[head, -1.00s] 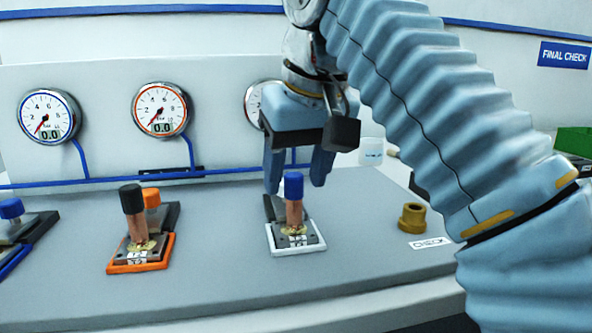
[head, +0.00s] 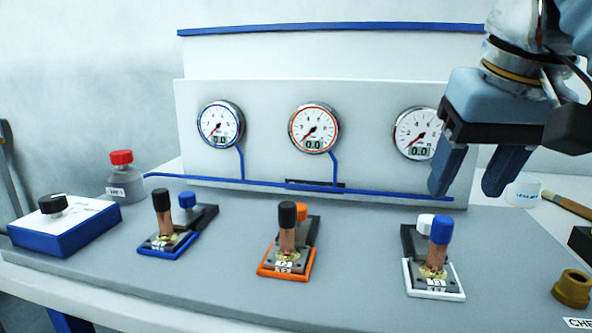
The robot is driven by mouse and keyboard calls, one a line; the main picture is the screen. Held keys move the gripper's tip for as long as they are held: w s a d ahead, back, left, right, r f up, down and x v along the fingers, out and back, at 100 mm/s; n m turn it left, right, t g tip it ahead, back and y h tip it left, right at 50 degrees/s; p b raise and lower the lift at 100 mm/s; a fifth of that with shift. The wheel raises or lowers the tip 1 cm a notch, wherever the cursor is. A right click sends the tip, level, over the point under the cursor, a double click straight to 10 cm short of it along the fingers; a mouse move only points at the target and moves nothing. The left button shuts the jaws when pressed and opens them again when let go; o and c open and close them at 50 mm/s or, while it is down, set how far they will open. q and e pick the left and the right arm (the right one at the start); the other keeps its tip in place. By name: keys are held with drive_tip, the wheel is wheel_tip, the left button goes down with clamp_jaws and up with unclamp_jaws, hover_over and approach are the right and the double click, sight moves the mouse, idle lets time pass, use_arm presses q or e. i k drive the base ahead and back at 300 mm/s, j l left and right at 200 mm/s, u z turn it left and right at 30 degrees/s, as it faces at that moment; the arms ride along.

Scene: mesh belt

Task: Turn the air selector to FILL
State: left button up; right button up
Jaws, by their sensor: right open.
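A blue box with a white top (head: 62,228) stands at the far left of the bench in the head view. A black round knob (head: 52,204) sits on it and looks like the air selector. Its markings are too small to read, so I cannot tell its setting. My right gripper (head: 466,190) is open and empty at the right, pointing down above and behind the white-framed station (head: 436,294). It is far from the knob and touches nothing that I can see. My left gripper is not in view.
Three stations with copper posts stand in a row: blue-framed (head: 168,254), orange-framed (head: 287,277) and white-framed. Gauges (head: 220,125) hang on the panel behind. A red-capped bottle (head: 125,176) stands behind the box. A brass fitting (head: 572,288) lies at the right.

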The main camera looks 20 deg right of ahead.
sight(53, 205)
drive_tip(key=k, duration=1.5)
